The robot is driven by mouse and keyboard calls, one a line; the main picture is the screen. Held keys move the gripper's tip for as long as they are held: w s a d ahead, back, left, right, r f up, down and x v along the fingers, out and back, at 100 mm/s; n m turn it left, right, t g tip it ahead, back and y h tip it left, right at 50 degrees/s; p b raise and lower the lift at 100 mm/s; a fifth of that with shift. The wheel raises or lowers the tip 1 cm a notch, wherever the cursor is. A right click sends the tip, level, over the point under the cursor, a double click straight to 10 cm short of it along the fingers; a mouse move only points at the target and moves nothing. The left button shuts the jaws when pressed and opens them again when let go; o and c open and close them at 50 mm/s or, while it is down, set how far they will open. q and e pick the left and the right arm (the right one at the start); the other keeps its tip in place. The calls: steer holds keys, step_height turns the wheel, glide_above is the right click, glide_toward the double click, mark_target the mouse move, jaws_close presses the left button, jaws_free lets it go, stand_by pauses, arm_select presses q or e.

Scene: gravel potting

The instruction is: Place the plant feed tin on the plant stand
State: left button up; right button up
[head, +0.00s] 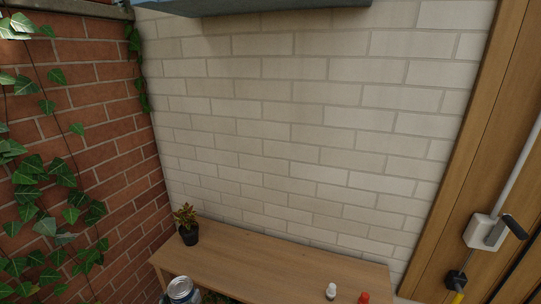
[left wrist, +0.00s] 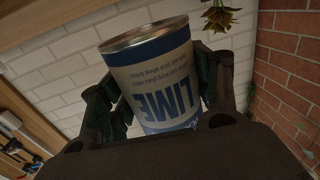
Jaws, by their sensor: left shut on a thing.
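A tin with a white and blue label reading "LIME" (left wrist: 158,75) is held between the fingers of my left gripper (left wrist: 160,88) in the left wrist view. The word appears upside down there. The tin's metal top (head: 180,285) shows at the bottom edge of the head view, in front of the wooden table's left end. My left gripper is shut on this tin and is mostly cut off in the head view. No tin marked as plant feed shows. I cannot tell whether the wooden table (head: 270,262) is the plant stand. My right gripper is not in view.
A potted plant (head: 188,232) stands at the table's back left. A white bottle (head: 331,291) and a red-topped item (head: 364,297) show at the bottom edge. The table's middle is clear. An ivy-covered brick wall (head: 95,140) bounds the left, and a wooden door (head: 480,170) the right.

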arm_select(q)
steer(key=shift+d+r+n+y, duration=0.1)
steer(key=shift+d+n+y, duration=0.6)
steer(key=shift+d+y, duration=0.5)
steer(key=shift+w+d+r+n+y, duration=0.1)
steer(key=shift+d+n+y, duration=0.25)
steer(key=shift+d, duration=0.2)
steer(key=shift+w+d+r+n+y, duration=0.1)
steer(key=shift+d+n+y, duration=0.15)
steer(key=shift+d+y, duration=0.25)
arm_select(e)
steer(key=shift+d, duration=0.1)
arm_select(q)
steer(key=shift+f+b, duration=1.85)
steer(key=shift+b, duration=0.1)
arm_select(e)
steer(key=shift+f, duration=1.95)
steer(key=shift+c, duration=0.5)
arm_select(q)
steer(key=shift+s+a, duration=0.1)
steer(key=shift+a, duration=0.05)
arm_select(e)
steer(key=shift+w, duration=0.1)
